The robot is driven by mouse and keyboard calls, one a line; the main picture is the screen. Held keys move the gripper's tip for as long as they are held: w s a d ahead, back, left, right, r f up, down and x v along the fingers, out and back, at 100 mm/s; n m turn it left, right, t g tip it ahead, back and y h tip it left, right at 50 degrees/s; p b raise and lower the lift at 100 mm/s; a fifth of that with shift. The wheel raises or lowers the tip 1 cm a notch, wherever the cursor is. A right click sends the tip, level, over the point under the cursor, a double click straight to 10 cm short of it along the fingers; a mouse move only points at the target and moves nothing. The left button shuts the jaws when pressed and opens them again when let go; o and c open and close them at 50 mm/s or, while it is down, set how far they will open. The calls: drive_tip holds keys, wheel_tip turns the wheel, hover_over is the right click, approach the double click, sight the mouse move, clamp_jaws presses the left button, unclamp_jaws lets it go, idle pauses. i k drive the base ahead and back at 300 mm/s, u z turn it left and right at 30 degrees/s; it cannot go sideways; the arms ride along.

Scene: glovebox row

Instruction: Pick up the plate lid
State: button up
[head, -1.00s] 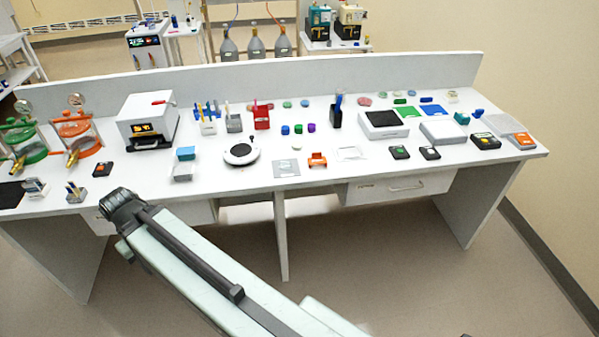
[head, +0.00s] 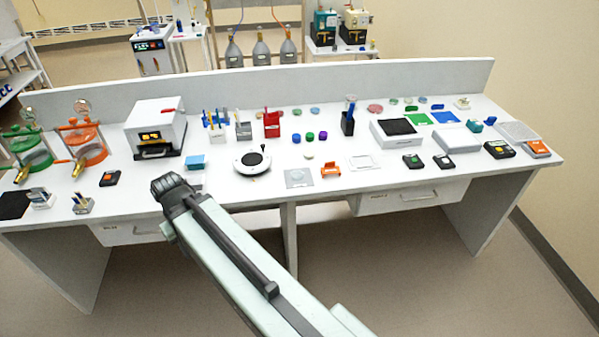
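A flat, pale rectangle with a white rim (head: 364,161) lies on the bench, right of the orange holder; it looks like the plate lid, though it is too small to be sure. My arm reaches in from the bottom of the head view. Its dark far joint stands in front of the bench, well left of this rectangle. No gripper fingers show, so I cannot see their opening or anything in them.
The orange holder (head: 331,170) and a grey square plate (head: 299,177) lie left of the rectangle. Black devices (head: 413,160) lie to its right. A round white device (head: 252,161) and a blue box (head: 195,162) are nearer my arm. A drawer (head: 411,195) is below the bench top.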

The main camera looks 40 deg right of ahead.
sight(297, 175)
drive_tip(key=i, duration=0.9)
drive_tip(key=u, duration=0.05)
